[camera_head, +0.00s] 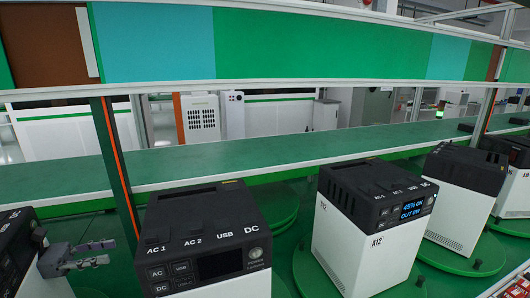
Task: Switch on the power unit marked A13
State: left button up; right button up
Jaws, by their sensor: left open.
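A black-and-white power unit (205,215) stands at the front centre, with AC 1, AC 2, USB and DC lettering. Its screen (219,264) is dark, and a round button (255,253) sits on the right of its panel. Its lower body is cut off by the frame, so I see no A13 mark on it. My right gripper is not in view.
More power units stand at right (462,200) and at the left edge (20,250), on round green turntables (295,262). A long green shelf (280,157) runs behind them. A dark post with an orange strip (117,165) rises behind my left gripper.

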aim_at(256, 253)
jog(key=k+l, duration=0.2)
jog(key=k, duration=0.2)
jog(key=k+l, duration=0.2)
jog(key=k, duration=0.2)
jog(key=k+l, duration=0.25)
jog(key=k, duration=0.15)
